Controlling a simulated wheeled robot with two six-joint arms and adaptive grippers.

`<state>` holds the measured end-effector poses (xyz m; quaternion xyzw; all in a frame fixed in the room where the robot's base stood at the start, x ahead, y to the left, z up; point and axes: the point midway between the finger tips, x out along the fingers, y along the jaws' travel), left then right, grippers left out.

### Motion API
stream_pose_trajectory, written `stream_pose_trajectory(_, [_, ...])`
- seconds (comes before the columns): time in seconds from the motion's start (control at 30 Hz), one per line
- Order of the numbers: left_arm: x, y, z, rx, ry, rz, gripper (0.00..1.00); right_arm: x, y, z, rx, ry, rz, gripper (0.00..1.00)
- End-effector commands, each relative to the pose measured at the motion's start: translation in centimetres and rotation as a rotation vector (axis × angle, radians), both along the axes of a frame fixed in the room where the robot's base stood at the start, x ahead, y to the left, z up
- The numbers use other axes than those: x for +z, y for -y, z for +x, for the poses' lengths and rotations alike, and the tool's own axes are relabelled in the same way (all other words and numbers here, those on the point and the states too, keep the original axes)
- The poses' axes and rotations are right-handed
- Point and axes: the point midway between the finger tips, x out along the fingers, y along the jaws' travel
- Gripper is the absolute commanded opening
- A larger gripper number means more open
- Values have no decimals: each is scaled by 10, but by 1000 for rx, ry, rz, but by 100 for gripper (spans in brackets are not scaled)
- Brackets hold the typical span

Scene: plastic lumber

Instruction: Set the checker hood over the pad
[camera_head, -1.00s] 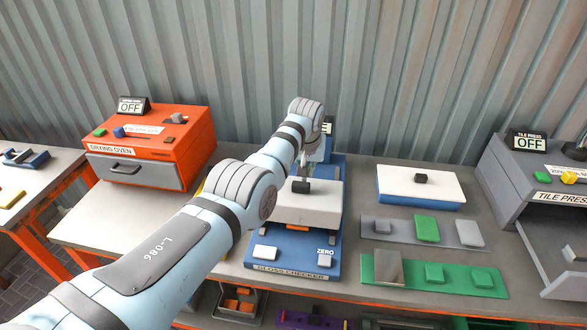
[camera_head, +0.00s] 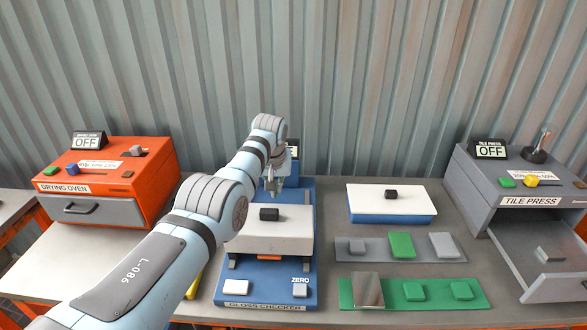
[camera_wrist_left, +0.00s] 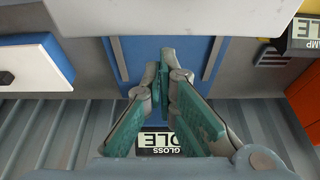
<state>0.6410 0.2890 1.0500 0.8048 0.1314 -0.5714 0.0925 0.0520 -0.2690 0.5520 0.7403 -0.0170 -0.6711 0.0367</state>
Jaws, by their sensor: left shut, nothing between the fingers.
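The pale grey checker hood (camera_head: 290,242) with a black knob (camera_head: 269,214) sits across the front half of the blue gloss checker (camera_head: 308,200). In the left wrist view the hood's edge (camera_wrist_left: 170,15) is at the top, with the blue base and two grey rails (camera_wrist_left: 214,58) below it. I cannot make out the pad; the space under the hood is mostly hidden. A small orange piece (camera_head: 288,263) shows under its front edge. My left gripper (camera_head: 271,187) is shut and empty behind the hood, over the rear base; its teal fingertips (camera_wrist_left: 165,58) meet there.
A white-topped blue block (camera_head: 391,203) and trays with green and grey tiles (camera_head: 401,246) stand right of the checker. The grey tile press (camera_head: 520,185), drawer open, is far right. The orange drying oven (camera_head: 105,180) is left.

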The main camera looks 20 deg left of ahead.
Motion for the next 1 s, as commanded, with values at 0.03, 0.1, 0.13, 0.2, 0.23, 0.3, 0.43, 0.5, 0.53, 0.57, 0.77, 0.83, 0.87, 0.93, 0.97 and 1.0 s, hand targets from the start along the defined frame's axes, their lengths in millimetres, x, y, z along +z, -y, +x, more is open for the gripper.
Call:
stream_pose_trajectory(0.03, [7,2,-1,-1,-1,-1,0,9,0,-2,0,-3,0,40])
stream_pose_trajectory(0.1, [13,1,-3,0,0,-1,0,15,0,-1,0,-3,0,40])
stream_pose_trajectory(0.13, [16,2,-4,-1,1,0,0,18,0,-1,0,-2,0,40])
stream_pose_trajectory(0.2, [23,3,-5,-3,1,-1,0,25,0,0,0,0,0,40])
stream_pose_trajectory(0.23, [25,4,-7,-3,0,-1,0,28,0,1,0,0,0,40])
stream_pose_trajectory(0.3, [32,6,-8,-6,2,0,0,31,0,0,0,0,0,40])
stream_pose_trajectory(0.43, [47,8,-14,-6,2,0,0,31,0,0,0,0,0,40])
stream_pose_trajectory(0.5, [57,9,-17,-6,4,-1,0,30,0,0,0,0,0,40])
stream_pose_trajectory(0.53, [62,10,-19,-6,4,-1,0,30,0,0,0,0,0,40])
stream_pose_trajectory(0.57, [67,10,-21,-6,4,-1,0,30,0,0,0,0,0,40])
stream_pose_trajectory(0.77, [90,13,-29,-7,0,-1,0,28,0,0,0,1,0,40])
stream_pose_trajectory(0.83, [93,13,-30,-7,-1,-1,0,28,0,0,0,1,0,40])
stream_pose_trajectory(0.87, [94,13,-31,-6,-1,0,0,28,0,0,0,1,0,40])
stream_pose_trajectory(0.93, [95,14,-31,-6,-1,0,0,28,0,0,0,1,1,40])
stream_pose_trajectory(0.97, [95,14,-31,-6,-1,0,0,28,0,0,0,1,1,40])
stream_pose_trajectory(1.0, [95,14,-31,-6,-1,0,0,28,-1,0,0,0,1,40])
